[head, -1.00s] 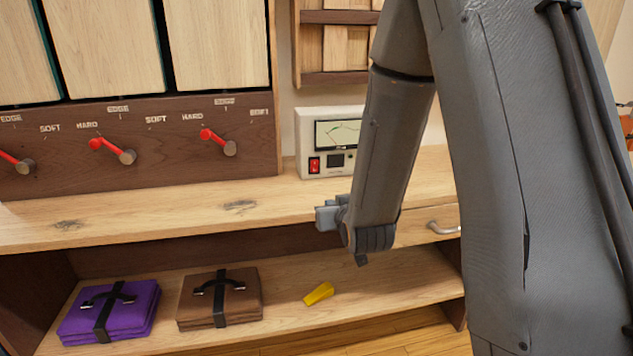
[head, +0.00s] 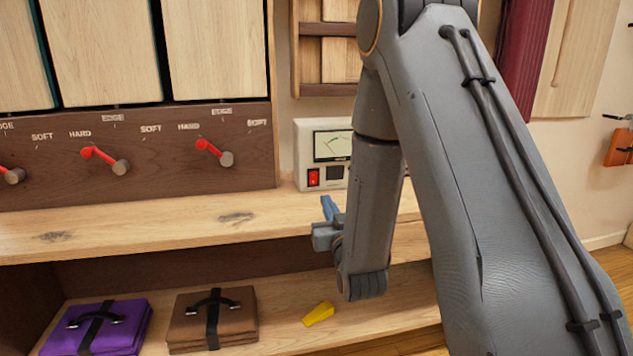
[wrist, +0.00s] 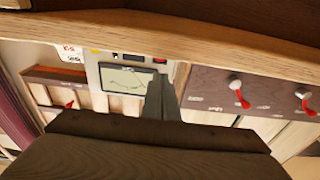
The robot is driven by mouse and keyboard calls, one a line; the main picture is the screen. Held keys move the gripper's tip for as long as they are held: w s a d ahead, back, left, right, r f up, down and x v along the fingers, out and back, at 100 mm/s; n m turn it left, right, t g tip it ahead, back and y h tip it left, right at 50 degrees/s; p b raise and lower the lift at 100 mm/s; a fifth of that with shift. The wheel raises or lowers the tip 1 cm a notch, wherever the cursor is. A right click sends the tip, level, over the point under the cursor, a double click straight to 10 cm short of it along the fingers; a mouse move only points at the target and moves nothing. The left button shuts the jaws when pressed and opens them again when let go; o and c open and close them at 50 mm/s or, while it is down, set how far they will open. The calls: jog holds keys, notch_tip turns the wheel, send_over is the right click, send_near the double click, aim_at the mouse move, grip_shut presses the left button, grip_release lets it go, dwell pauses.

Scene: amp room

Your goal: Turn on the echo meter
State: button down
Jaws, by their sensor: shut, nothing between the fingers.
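The echo meter (head: 303,150) is a pale box standing at the back of the wooden counter, with a screen (head: 333,146) showing a curved trace. Its red rocker switch (head: 313,177) is at the lower left of the front; I cannot tell its position. My arm hides the meter's right side. My gripper (head: 328,208) is shut and empty, in front of and below the meter, pointing up and apart from it. In the wrist view the meter (wrist: 127,80) appears upside down, with the red switch (wrist: 160,60) beyond the shut fingers (wrist: 162,98).
A dark panel (head: 60,185) with several red-handled levers stands left of the meter. The lower shelf holds a purple folded bundle (head: 120,325), a brown one (head: 235,318) and a yellow wedge (head: 318,313).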

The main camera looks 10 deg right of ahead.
aim_at(315, 174)
jog(key=w, duration=0.4)
jog(key=w+r, duration=0.1)
jog(key=w, duration=0.8)
jog(key=shift+r, duration=0.3)
jog(key=shift+d, duration=0.1)
